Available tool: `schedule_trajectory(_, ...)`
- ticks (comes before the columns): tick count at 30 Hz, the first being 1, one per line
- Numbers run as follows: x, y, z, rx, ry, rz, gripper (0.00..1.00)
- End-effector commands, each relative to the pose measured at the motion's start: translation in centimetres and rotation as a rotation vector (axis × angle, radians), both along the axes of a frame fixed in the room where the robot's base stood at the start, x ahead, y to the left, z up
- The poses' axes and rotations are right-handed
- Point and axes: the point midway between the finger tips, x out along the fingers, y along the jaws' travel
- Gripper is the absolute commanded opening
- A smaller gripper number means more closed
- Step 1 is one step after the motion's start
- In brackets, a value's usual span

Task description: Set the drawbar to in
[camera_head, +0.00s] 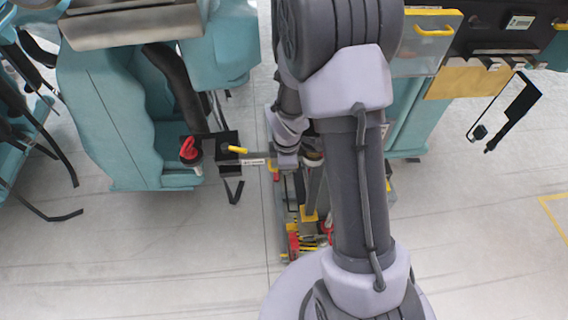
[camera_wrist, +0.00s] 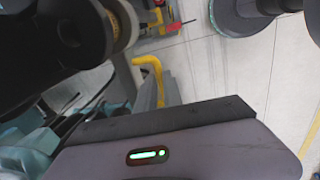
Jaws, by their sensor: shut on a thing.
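The drawbar (camera_head: 256,161) is a grey bar with a white label in the head view. It reaches right from a black block (camera_head: 228,147) on the teal car to my gripper (camera_head: 284,161). A yellow handle (camera_head: 274,172) shows at its right end, beside my gripper. My gripper is shut at this end; its fingertips and the exact contact are mostly hidden by my arm. In the wrist view a bent yellow handle (camera_wrist: 150,72) rises just beyond the gripper body.
A red knob (camera_head: 189,150) and a short yellow lever (camera_head: 238,149) are close to the drawbar's left end. Teal cars (camera_head: 125,120) stand left and right. A low cart with red and yellow parts (camera_head: 293,243) is below my arm. Pale floor is open at the lower left.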

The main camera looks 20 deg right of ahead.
Motion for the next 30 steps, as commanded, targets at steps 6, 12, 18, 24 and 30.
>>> schedule_trajectory(6, 0.69, -0.46, 0.24, 0.000, -0.001, 0.043, 0.00)
schedule_trajectory(12, 0.99, -0.66, 0.09, -0.001, -0.002, 0.063, 0.00)
schedule_trajectory(18, 1.13, -0.71, 0.05, 0.000, -0.004, 0.067, 0.00)
schedule_trajectory(24, 1.18, -0.72, 0.08, -0.001, -0.006, 0.068, 0.00)
schedule_trajectory(30, 1.14, -0.71, 0.06, -0.002, -0.005, 0.067, 0.33)
